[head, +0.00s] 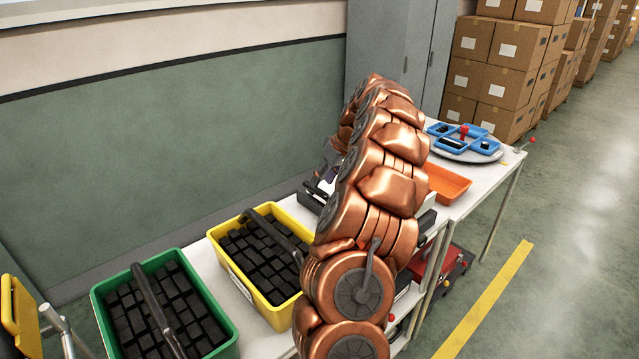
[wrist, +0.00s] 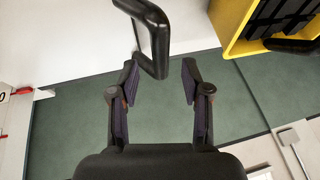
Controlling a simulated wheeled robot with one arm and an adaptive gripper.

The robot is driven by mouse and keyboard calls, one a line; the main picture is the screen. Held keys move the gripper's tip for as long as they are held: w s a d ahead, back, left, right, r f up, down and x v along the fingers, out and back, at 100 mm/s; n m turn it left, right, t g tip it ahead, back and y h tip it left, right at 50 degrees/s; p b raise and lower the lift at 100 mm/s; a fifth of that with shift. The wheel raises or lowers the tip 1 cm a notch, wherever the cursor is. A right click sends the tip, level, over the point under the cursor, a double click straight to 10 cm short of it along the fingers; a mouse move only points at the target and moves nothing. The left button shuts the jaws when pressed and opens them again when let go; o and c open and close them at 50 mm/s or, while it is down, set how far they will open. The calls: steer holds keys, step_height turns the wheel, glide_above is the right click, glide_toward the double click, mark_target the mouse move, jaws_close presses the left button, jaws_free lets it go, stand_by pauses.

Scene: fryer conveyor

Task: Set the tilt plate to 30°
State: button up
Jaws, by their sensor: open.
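My gripper (wrist: 160,82) is open in the wrist view, its two dark fingers with purple pads spread apart. The end of a black loop-shaped bar (wrist: 155,70) shows between and just beyond the fingertips; I cannot tell whether it is part of the tilt plate. No contact with the fingers shows. In the head view my copper arm covers the middle of the bench, and only a bit of my gripper shows at its left edge. I cannot make out the tilt plate or its angle. A red pointed part (wrist: 22,91) shows at the wrist view's left edge.
A yellow crate (head: 262,296) and a green crate (head: 228,347) of black blocks stand left of my arm. An orange tray (head: 450,184) and a round plate with blue trays (head: 489,157) lie right.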

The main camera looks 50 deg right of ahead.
steer(key=shift+p+x, duration=0.4)
steer(key=shift+x, duration=1.3)
steer(key=shift+c, duration=0.4)
jaws_close()
